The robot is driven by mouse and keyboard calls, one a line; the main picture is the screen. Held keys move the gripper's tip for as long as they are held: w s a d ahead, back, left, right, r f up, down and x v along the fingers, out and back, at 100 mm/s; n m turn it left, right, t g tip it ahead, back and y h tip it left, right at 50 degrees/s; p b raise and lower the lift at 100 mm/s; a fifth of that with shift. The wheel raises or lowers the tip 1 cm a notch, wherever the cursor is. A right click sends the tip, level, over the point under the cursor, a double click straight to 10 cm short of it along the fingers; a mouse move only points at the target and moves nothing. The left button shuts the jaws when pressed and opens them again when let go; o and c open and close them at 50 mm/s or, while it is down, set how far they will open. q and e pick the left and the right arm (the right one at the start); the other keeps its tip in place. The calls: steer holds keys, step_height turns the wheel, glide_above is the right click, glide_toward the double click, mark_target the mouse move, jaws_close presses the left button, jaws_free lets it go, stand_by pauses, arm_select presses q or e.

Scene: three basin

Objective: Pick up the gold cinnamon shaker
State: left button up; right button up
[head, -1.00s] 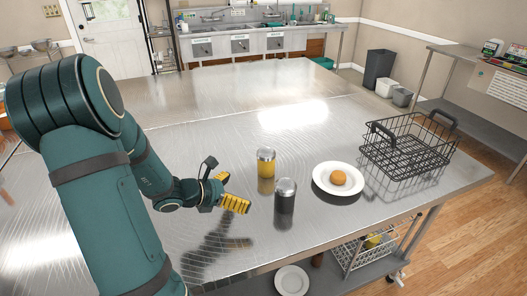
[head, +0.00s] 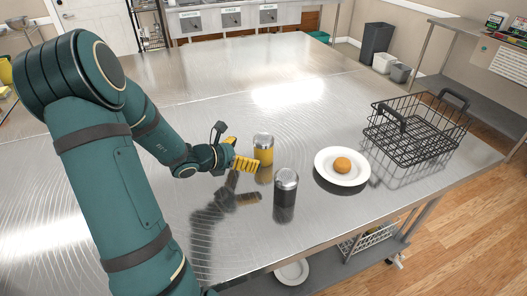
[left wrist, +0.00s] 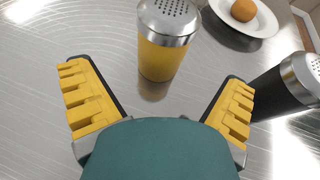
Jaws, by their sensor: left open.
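The gold cinnamon shaker (head: 263,151) stands upright on the steel table, with a yellow-gold body and a silver perforated lid. In the left wrist view the shaker (left wrist: 163,50) is ahead of the fingers, roughly centred between them. My left gripper (head: 240,156) is just left of the shaker in the head view. In the left wrist view its yellow-padded fingers (left wrist: 160,100) are spread wide with nothing between them. My right gripper is not in view.
A black shaker (head: 285,188) with a silver lid stands close by, to the right and nearer. A white plate (head: 326,176) with a round brown bun (head: 342,164) lies further right. A black wire basket (head: 400,146) stands at the table's right. The table (head: 200,85) is clear behind.

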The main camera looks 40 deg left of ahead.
mark_target(264, 151)
arm_select(q)
steer(key=shift+r+b+x, duration=0.1)
steer(key=shift+b+x, duration=0.25)
steer(key=shift+x, duration=1.35)
steer(key=shift+r+b+x, duration=0.15)
steer(key=shift+b+x, duration=0.2)
steer(key=shift+x, duration=1.3)
steer(key=shift+w+d, duration=0.1)
steer(key=c, duration=1.4)
